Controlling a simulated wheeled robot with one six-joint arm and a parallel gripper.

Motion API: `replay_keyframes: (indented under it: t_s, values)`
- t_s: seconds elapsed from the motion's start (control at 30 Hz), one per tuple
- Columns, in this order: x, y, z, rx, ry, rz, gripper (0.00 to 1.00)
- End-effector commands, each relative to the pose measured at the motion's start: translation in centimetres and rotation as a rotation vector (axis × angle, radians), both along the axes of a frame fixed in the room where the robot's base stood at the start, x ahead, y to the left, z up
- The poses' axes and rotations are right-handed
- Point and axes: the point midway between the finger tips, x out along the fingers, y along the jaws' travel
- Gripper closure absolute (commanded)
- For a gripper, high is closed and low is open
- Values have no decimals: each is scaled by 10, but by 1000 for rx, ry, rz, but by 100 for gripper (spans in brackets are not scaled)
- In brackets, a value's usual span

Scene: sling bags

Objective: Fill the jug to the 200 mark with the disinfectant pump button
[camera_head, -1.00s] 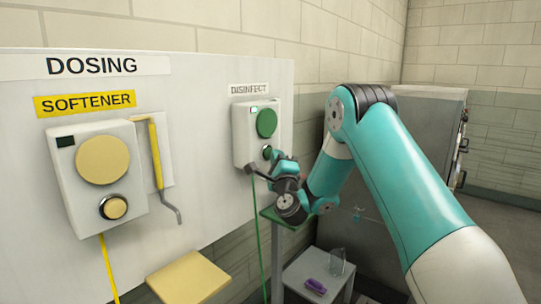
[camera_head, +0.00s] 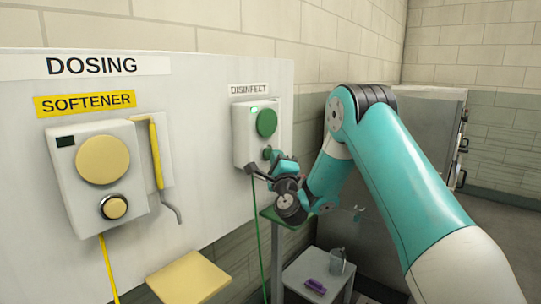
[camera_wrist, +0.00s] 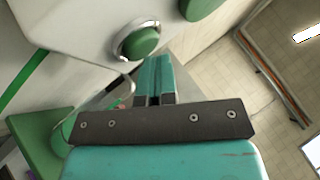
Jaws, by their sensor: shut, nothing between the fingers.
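The disinfectant pump (camera_head: 246,141) is a white box under the DISINFECT label, with a large green disc (camera_head: 267,122) and a smaller green push button below it. The button (camera_wrist: 139,43) shows in a metal ring in the wrist view. My gripper (camera_wrist: 155,62) is shut and empty, its tips just below and right of the button in that view. I cannot tell whether they touch it. A clear vessel (camera_head: 337,262), perhaps a jug, stands on a low grey table. No 200 mark or liquid is readable. My wrist hides part of the green shelf (camera_head: 278,217) below the pump.
The softener pump (camera_head: 75,185) with its yellow button and lever is on the same white panel, left. A yellow shelf (camera_head: 190,278) juts out below it. A purple object (camera_head: 316,286) lies on the low table. A grey cabinet (camera_head: 430,120) stands behind my arm.

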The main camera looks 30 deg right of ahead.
Motion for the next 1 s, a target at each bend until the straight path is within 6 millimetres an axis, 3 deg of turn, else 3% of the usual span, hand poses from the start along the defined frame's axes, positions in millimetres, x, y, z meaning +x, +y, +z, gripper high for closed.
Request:
replay_keyframes:
  t_s: [1.0]
  values:
    - [-17, -6, 0, 0, 0, 0, 100]
